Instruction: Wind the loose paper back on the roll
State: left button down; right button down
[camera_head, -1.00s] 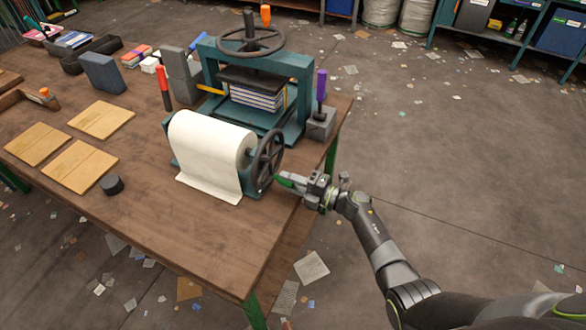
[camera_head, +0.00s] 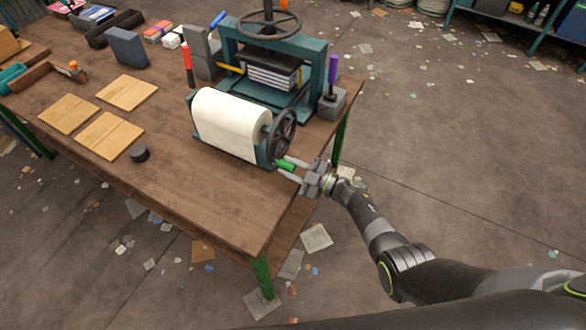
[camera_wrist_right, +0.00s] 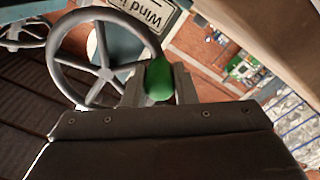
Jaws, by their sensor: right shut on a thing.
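The white paper roll (camera_head: 228,120) sits on its teal stand at the table's right edge. Its paper looks close to the roll, and no loose sheet shows lying on the table in front. A dark spoked hand wheel (camera_head: 283,132) is at the roll's right end; the wheel also shows in the right wrist view (camera_wrist_right: 62,78). My right gripper (camera_head: 289,168) is shut on the wheel's green handle (camera_head: 285,165). In the right wrist view the green handle (camera_wrist_right: 158,80) sits between the fingers. My left gripper is not in view.
A teal press (camera_head: 318,70) with stacked books stands behind the roll. Wooden boards (camera_head: 110,135) and a black puck (camera_head: 138,153) lie to the left. The table's front part is clear.

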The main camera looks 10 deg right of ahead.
jog(key=shift+s+a+r+m+p, duration=0.2)
jog(key=shift+s+r+m+p, duration=0.3)
jog(key=shift+m, duration=0.3)
jog(key=shift+w+f, duration=0.1)
jog(key=c, duration=1.2)
grip_release()
jog(key=shift+o, duration=0.2)
jog(key=shift+s+d, duration=0.25)
jog(key=shift+d, duration=0.15)
jog(key=v, duration=1.6)
jog(key=shift+s, duration=0.2)
